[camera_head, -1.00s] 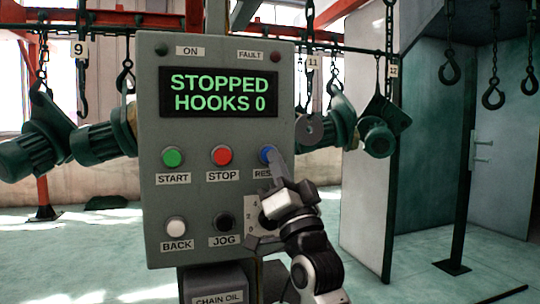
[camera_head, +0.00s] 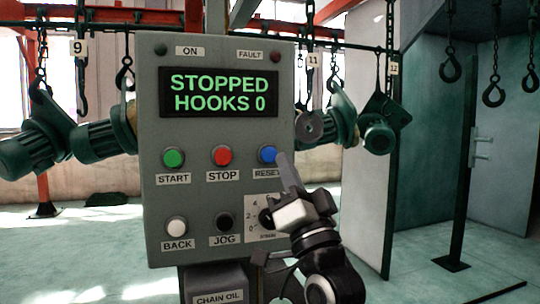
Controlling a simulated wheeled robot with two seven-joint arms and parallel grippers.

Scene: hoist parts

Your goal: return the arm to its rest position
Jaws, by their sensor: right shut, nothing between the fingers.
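My right gripper (camera_head: 286,168) is shut and empty, in front of the lower right of the grey control panel (camera_head: 218,215). Its fingertips point up, just below and right of the blue RESET button (camera_head: 267,154). The button is fully in view. The gripper and wrist cover part of a dial (camera_head: 254,213) and the panel's lower right edge. The panel's screen (camera_head: 219,93) reads STOPPED, HOOKS 0. My left gripper is not in view.
Green START (camera_head: 173,158), red STOP (camera_head: 222,155), white BACK (camera_head: 177,226) and black JOG (camera_head: 224,222) buttons sit on the panel. Green motors hang from hooks on both sides. Empty hooks (camera_head: 493,95) hang at the upper right.

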